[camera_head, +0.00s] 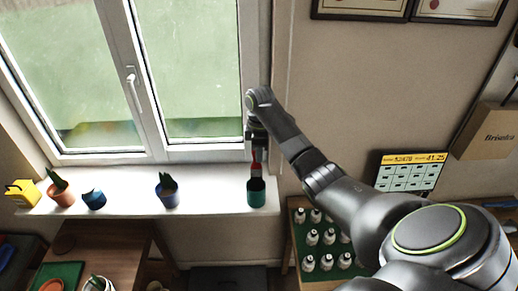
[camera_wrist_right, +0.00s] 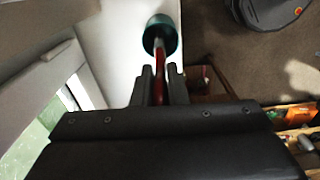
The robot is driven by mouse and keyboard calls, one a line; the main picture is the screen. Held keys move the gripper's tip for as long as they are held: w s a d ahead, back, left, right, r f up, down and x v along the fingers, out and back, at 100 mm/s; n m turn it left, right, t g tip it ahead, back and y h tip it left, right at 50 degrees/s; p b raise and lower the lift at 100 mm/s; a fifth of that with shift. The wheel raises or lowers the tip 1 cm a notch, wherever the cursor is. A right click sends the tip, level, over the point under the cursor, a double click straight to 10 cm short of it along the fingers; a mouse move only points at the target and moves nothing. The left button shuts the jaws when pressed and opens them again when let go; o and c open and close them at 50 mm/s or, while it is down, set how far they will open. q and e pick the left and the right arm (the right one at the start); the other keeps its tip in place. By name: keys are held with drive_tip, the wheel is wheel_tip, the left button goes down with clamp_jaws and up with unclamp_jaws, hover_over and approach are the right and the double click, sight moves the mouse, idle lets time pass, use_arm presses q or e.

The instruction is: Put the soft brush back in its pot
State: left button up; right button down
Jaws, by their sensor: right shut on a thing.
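The soft brush (camera_head: 256,164) shows as a red shape directly above the teal pot (camera_head: 257,193), which stands at the right end of the windowsill. My right gripper (camera_head: 257,143) is shut on the brush from above. In the right wrist view the red part of the brush (camera_wrist_right: 159,58) runs from between the fingers (camera_wrist_right: 159,80) to the pot's mouth (camera_wrist_right: 160,36). The brush's lower end overlaps the pot's opening; I cannot tell how deep it is inside. The brush's upper part is hidden by the gripper. My left gripper is not in view.
On the windowsill (camera_head: 215,192) stand a blue pot with a plant (camera_head: 167,192), a small blue pot (camera_head: 94,199), a terracotta pot (camera_head: 61,194) and a yellow object (camera_head: 22,193). The closed window (camera_head: 190,70) is behind. A rack of white bottles (camera_head: 326,238) stands lower right.

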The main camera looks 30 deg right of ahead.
drive_tip(key=shift+w+a+f, duration=0.15)
drive_tip(key=shift+f, duration=0.75)
drive_tip(key=shift+f+b, duration=0.4)
drive_tip(key=shift+f, duration=0.25)
drive_tip(key=c, duration=1.4)
unclamp_jaws()
drive_tip(key=shift+o, duration=0.2)
